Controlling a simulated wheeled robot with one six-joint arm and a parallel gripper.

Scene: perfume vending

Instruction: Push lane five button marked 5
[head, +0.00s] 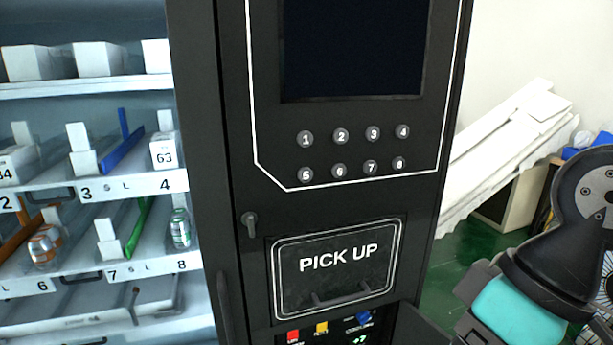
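The button marked 5 (306,175) is a small round dark button with a white numeral. It is at the left end of the lower button row on the black vending machine panel (270,120). Button 1 (305,139) is directly above it and button 6 (339,171) is to its right. Nothing covers button 5. My arm shows at the lower right, well apart from the buttons. My gripper fingers are not visible in this view.
A dark screen (352,48) is above the buttons. A PICK UP door (338,262) and a lock handle (250,224) are below. Stocked shelves (88,188) stand at the left. White panels (510,150) lean behind on the right. The space before the buttons is clear.

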